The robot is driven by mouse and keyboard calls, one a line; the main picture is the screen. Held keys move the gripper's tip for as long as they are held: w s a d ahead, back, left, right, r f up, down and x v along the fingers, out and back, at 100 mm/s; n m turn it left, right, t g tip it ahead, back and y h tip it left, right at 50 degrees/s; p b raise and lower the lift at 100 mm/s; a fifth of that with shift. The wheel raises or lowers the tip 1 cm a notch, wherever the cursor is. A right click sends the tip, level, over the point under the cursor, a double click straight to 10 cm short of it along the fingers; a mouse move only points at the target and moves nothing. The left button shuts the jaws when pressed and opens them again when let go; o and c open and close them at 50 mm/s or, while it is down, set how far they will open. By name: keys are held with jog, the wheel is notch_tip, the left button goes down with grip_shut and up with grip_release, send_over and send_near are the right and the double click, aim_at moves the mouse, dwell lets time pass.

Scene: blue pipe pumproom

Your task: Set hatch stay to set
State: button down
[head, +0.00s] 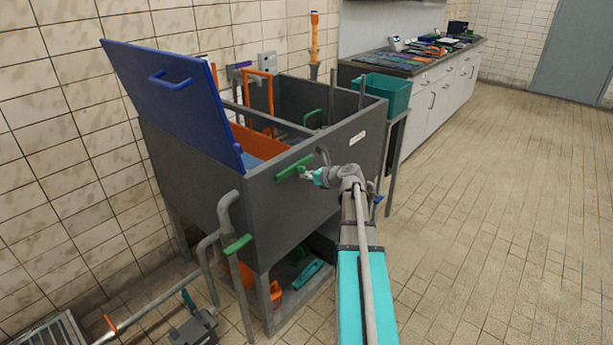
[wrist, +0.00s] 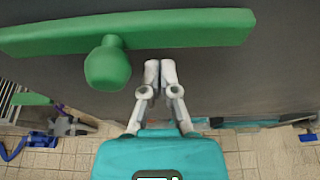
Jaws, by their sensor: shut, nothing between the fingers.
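The blue hatch (head: 165,95) stands raised and tilted at the left of the grey tank (head: 275,205), with a blue handle on its face. A green bar (head: 293,169) sits on the tank's front wall near the top rim. In the wrist view the green bar (wrist: 195,27) runs across the top, with a round green knob (wrist: 107,66) standing out from it. No label marks which part is the hatch stay. My gripper (head: 312,175) is close to the bar's right part. In the wrist view my gripper (wrist: 160,70) is shut and empty, right of the knob and apart from it.
A grey pipe with a green handle (head: 237,244) stands left of the tank's front. A teal bin (head: 384,92) stands behind on the right, before a counter (head: 440,65). The tiled floor (head: 480,210) on the right is clear.

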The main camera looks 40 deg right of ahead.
jog(key=shift+r+p, duration=0.4)
jog(key=shift+r, duration=0.2)
jog(key=shift+w+d+r, duration=0.1)
jog(key=shift+r, duration=0.15)
dwell(0.3)
